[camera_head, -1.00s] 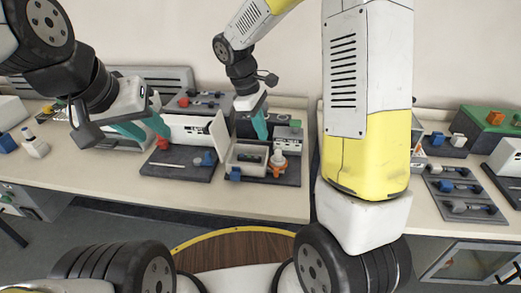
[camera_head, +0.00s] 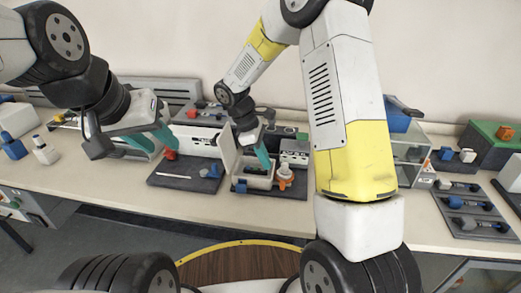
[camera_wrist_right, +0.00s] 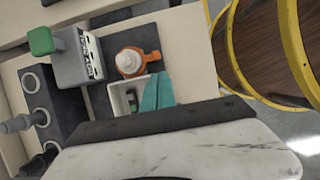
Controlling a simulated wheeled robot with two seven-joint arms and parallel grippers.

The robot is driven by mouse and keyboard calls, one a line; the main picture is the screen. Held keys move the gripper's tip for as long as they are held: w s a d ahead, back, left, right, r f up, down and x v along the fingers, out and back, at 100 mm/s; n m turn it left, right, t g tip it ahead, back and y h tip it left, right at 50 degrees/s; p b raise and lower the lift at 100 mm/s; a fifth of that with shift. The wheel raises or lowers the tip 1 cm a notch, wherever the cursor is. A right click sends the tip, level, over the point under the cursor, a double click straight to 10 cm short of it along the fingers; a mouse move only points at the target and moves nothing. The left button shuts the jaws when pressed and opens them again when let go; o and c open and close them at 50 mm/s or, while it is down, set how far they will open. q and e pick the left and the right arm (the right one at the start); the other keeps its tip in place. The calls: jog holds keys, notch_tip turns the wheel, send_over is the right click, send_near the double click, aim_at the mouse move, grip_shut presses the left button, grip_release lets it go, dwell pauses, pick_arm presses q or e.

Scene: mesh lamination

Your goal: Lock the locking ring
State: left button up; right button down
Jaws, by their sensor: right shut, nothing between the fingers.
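The locking ring (camera_head: 286,184) is orange and sits around the base of a white cylindrical part (camera_head: 284,171) on a dark board. In the right wrist view the orange ring (camera_wrist_right: 151,57), with a side tab, surrounds the white capped part (camera_wrist_right: 130,62). My right gripper (camera_head: 264,158) is shut and empty, with teal fingers pointing down just left of and behind the ring. In the wrist view its fingertips (camera_wrist_right: 157,80) are close to the ring; I cannot tell whether they touch. My left gripper (camera_head: 155,140) is open and empty, held up to the left.
A small open white box (camera_head: 259,180) with a raised lid stands directly left of the ring. A grey unit (camera_wrist_right: 78,57) with a green knob is nearby. A second dark board (camera_head: 187,183) with a white rod lies to the left. The bench's front strip is clear.

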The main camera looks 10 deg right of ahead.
aim_at(284, 184)
jog(key=x, duration=0.7)
jog(key=shift+s+d, duration=0.1)
jog(key=d+n, duration=0.1)
jog(key=n, duration=0.1)
jog(key=s+d+n+t, duration=0.1)
jog(key=n, duration=0.1)
jog(key=shift+s+d+t, duration=0.2)
jog(key=shift+t, duration=0.1)
jog(key=d+n, duration=0.1)
jog(key=n, duration=0.1)
jog(key=d+n+t, duration=0.1)
jog(key=n, duration=0.1)
jog(key=shift+s+d+n+t, duration=0.2)
jog(key=shift+d+n+t, duration=0.1)
jog(key=shift+d+n, duration=0.1)
jog(key=shift+d, duration=0.15)
jog(key=shift+w, duration=0.1)
jog(key=shift+w+a, duration=0.5)
jog(key=shift+a, duration=0.15)
